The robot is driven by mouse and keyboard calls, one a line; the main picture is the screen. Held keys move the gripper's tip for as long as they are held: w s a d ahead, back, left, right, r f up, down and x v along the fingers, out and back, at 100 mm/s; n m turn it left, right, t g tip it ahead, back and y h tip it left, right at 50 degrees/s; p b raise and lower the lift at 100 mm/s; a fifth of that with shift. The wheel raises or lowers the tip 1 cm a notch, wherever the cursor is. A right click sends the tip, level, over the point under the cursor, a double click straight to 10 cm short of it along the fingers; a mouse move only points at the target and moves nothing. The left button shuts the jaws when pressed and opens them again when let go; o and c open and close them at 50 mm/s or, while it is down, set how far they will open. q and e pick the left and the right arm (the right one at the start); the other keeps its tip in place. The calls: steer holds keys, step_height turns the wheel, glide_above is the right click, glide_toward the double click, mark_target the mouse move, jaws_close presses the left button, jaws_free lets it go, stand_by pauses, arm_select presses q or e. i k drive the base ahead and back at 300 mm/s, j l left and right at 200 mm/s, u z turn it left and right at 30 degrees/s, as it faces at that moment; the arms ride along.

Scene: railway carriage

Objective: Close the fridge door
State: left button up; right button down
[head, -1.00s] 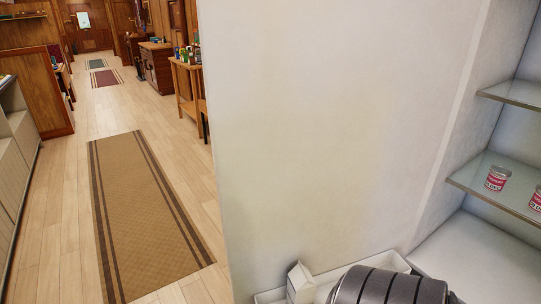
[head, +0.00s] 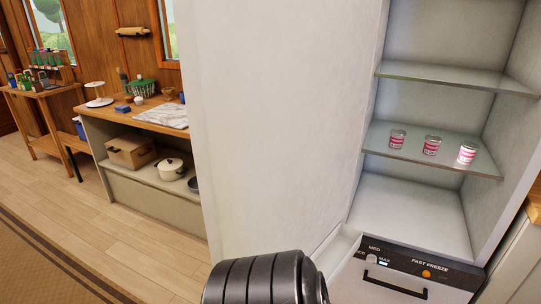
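The fridge door (head: 262,120) stands open in the head view, its white inner face filling the middle. A door shelf with a low rim (head: 335,247) shows at its lower right. The fridge interior (head: 405,203) is exposed on the right, with glass shelves (head: 450,78). Three small red and white cans (head: 432,145) stand on the lower glass shelf. A dark ribbed part of my arm rises from the bottom edge in front of the door. I cannot tell whether it touches the door. Neither gripper's fingers are in view.
A freezer panel with a handle (head: 394,286) lies below the fridge interior. A wooden counter (head: 150,115) with a pot (head: 170,169) and a box (head: 130,151) below stands left of the door. Wooden floor (head: 85,215) and a brown runner (head: 40,262) are clear at left.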

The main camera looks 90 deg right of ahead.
mark_target(276, 91)
steer(key=i+z, duration=0.25)
steer(key=z, duration=0.2)
steer(key=i+z, duration=0.25)
steer(key=z, duration=0.2)
steer(key=i+z, duration=0.25)
steer(key=z, duration=0.25)
steer(key=i+j+z, duration=0.15)
steer(key=z, duration=0.3)
steer(key=j, duration=0.1)
